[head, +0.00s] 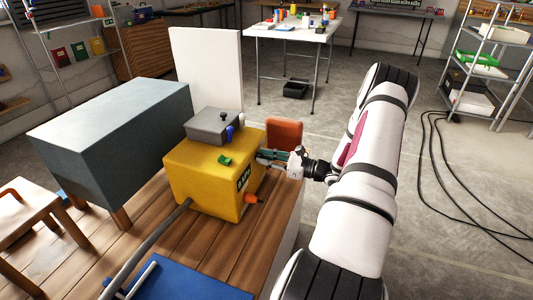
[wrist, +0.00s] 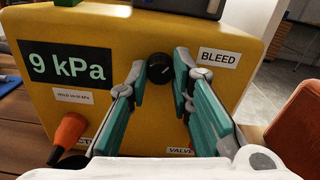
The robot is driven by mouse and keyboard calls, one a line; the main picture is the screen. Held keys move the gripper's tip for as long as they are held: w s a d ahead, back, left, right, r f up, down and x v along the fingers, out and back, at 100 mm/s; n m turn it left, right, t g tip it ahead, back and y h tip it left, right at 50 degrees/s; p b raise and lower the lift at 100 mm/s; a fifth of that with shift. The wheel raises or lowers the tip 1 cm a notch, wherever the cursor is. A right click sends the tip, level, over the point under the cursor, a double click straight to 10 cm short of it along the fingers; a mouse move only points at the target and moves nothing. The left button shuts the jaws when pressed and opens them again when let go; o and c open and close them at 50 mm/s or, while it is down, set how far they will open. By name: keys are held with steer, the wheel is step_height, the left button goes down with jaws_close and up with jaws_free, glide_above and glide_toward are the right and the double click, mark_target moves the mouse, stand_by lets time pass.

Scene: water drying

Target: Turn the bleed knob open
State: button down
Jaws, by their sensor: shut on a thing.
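The bleed knob (wrist: 160,67) is a small round black knob on the face of the yellow box (wrist: 105,28), left of the white BLEED label (wrist: 219,57). In the wrist view my gripper (wrist: 160,74) has one teal finger on each side of the knob and is shut on it. How far the knob is turned is hard to tell. The box's display (wrist: 68,66) reads 9 kPa. In the head view my gripper (head: 262,156) reaches the right face of the yellow box (head: 200,185) from the right; the knob is hidden there.
An orange-and-black part (wrist: 69,131) sticks out low on the box face. A grey case (head: 212,125) sits on the box, a large grey block (head: 115,130) stands to its left, and an orange-red object (head: 285,134) stands close behind my gripper. A hose (head: 150,245) runs along the wooden table.

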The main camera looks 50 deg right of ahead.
steer(key=m+p, duration=0.4)
steer(key=m, duration=0.6)
steer(key=shift+m, duration=0.4)
stand_by(0.4)
steer(key=c, duration=1.4)
jaws_free()
steer(key=v, duration=1.2)
